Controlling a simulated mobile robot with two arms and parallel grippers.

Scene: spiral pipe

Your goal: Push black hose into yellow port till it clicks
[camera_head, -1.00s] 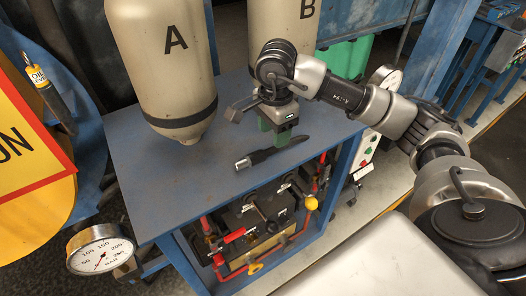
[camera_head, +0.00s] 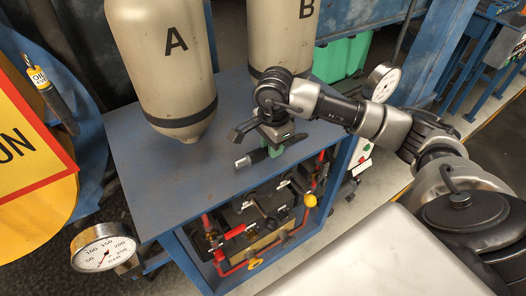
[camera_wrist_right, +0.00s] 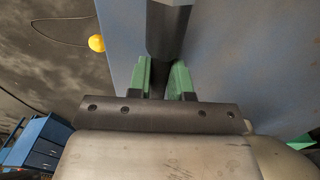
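The black hose piece (camera_head: 258,158), with a silver tip at its left end, lies on the blue table top near its front edge. My right gripper (camera_head: 275,150) is lowered over the hose from above. In the right wrist view the two green fingers of my right gripper (camera_wrist_right: 163,78) stand on either side of the thin dark part of the hose (camera_wrist_right: 168,30); I cannot tell whether they press on it. A round yellow fitting (camera_head: 310,200) sits on the panel below the table edge; I cannot tell if it is the port. My left gripper is out of view.
Tank A (camera_head: 165,70) and tank B (camera_head: 280,38) hang over the blue table (camera_head: 150,170). Red-handled valves and pipes (camera_head: 235,232) fill the panel below. A pressure gauge (camera_head: 104,253) is at lower left. The table's left part is clear.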

